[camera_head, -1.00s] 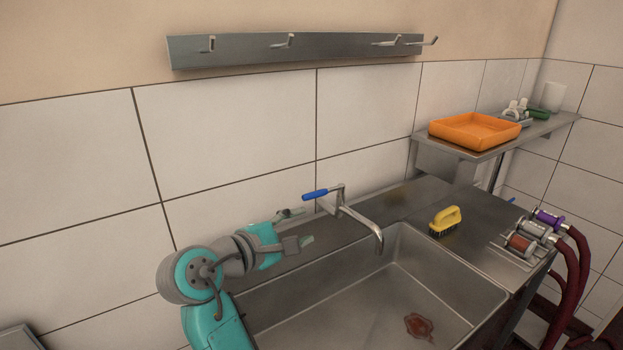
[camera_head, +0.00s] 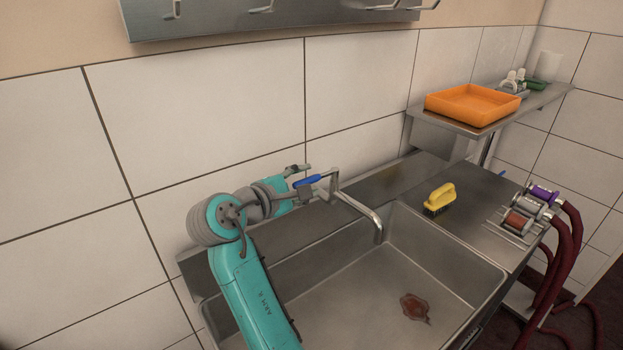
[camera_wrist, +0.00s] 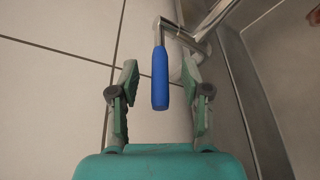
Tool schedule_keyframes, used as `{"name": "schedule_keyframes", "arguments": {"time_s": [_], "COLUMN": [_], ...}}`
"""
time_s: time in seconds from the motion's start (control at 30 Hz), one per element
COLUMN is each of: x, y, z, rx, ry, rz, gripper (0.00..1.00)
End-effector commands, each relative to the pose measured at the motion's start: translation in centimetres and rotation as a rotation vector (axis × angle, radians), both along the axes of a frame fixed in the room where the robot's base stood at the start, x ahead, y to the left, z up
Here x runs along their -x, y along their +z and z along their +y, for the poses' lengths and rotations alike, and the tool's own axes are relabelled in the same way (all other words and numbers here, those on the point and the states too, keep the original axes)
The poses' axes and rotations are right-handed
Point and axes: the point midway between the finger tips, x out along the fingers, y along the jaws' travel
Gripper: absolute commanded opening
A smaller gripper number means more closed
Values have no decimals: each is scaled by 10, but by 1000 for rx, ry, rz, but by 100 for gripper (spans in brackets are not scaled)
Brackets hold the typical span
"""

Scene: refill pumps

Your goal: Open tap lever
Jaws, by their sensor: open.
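The tap (camera_head: 357,211) is a bent metal spout over the sink, with a lever that has a blue handle (camera_head: 308,181). In the wrist view the blue handle (camera_wrist: 160,78) points towards my gripper (camera_wrist: 160,88). Its end lies between the two open fingers, with a gap on both sides. The metal arm of the lever (camera_wrist: 184,36) runs on from the handle's far end. In the head view my gripper (camera_head: 300,181) is at the handle from the left, fingers apart. Part of the handle may be hidden by a finger there.
A yellow brush (camera_head: 439,198) and hose connectors (camera_head: 530,209) are on the counter at the right. An orange tray (camera_head: 472,105) sits on a shelf. The tiled wall (camera_head: 220,120) is close behind the tap.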

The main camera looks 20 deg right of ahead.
Motion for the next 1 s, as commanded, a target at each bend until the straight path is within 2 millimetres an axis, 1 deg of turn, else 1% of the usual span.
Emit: {"name": "schedule_keyframes", "arguments": {"time_s": [0.03, 0.2, 0.33, 0.57, 0.6, 0.67, 0.7, 0.77, 0.8, 1.0], "x": [-4, -13, -15, -16, -15, -15, -15, -15, -15, -15], "y": [-1, -5, -6, -5, -6, -5, -5, -6, -6, -6], "z": [-7, -19, -22, -22, -22, -22, -22, -22, -22, -22], "rx": [0, 0, -1, 0, 0, 0, 0, 0, 0, 0], "ry": [-2, -1, 0, 0, 0, 0, 0, 0, 0, 0], "rz": [0, -1, -1, -1, -1, -1, -1, -1, -1, -1], "gripper": [48, 48, 48, 48, 42, 28, 18, 2, 0, 0]}}
